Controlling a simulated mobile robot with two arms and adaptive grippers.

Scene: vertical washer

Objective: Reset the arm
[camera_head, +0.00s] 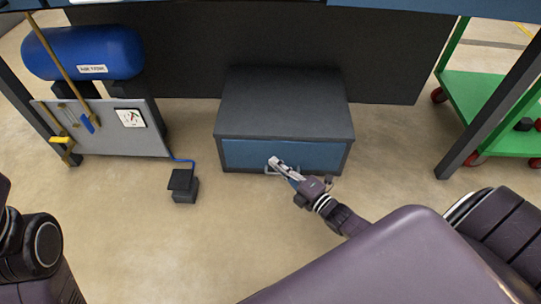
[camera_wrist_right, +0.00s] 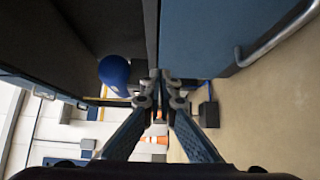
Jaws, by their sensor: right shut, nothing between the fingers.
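My right gripper (camera_head: 277,164) is in front of the blue drawer front (camera_head: 240,154) of a low dark cabinet (camera_head: 285,105). Its fingers are shut together with nothing between them. In the right wrist view the closed fingertips (camera_wrist_right: 159,76) are beside an edge of the blue front (camera_wrist_right: 205,35). The metal drawer handle (camera_wrist_right: 275,40) shows there to the right, apart from the fingers. In the head view the gripper partly hides the handle. My left arm shows at the lower left, but its gripper is out of view.
A blue tank (camera_head: 85,52) on a stand with a grey panel (camera_head: 100,140) is at the left. A black pedal box (camera_head: 184,186) is on the floor. A green cart (camera_head: 490,95) is at the right behind a dark post. The floor on both sides of the cabinet is mostly clear.

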